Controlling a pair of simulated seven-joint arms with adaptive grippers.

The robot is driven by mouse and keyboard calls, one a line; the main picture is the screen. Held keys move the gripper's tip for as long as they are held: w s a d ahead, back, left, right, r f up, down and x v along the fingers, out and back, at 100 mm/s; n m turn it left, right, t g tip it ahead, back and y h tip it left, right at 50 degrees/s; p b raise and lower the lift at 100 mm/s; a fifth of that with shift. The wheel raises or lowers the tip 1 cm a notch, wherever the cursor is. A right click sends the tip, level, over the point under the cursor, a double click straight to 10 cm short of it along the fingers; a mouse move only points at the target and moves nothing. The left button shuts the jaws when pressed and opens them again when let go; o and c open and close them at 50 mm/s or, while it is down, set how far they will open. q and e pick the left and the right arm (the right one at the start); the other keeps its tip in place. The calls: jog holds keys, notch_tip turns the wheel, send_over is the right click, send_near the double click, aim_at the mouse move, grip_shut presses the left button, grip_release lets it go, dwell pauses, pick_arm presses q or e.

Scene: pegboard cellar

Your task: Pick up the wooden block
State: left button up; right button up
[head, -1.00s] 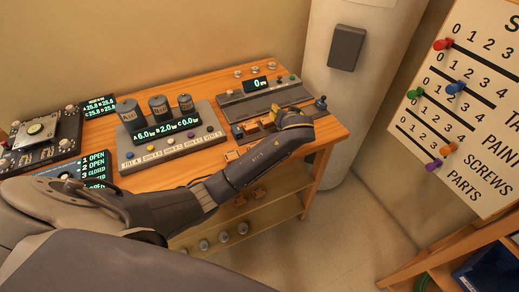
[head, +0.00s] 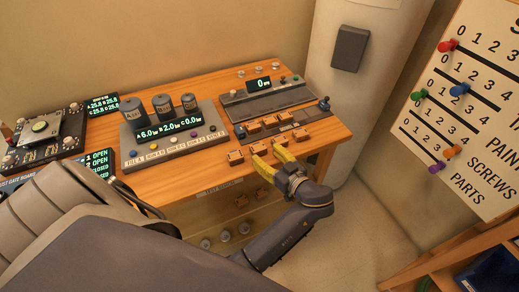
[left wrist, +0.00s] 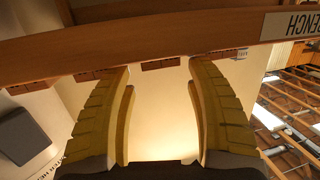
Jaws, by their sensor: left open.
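Several small orange-brown wooden blocks sit toward the right end of the bench. One block (head: 236,157) is on the front edge, and another block (head: 254,127) is in the row behind. I cannot tell which one the task means. My left gripper (head: 267,158) has yellow fingers, open and empty, at the bench's front edge close to the front row of blocks. In the left wrist view the open fingers (left wrist: 160,85) point toward the bench edge, with a brown block (left wrist: 160,63) showing between them. My right gripper is not in view.
The wooden bench (head: 180,185) carries a panel with three canisters (head: 163,106) and a grey display unit (head: 262,98). A pegged wall board (head: 480,110) is at right. Open floor lies in front of the bench.

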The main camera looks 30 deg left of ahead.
aim_at(261, 151)
pick_arm(q)
jog(key=shift+x, duration=2.15)
jog(key=shift+c, duration=0.3)
jog(key=c, duration=0.7)
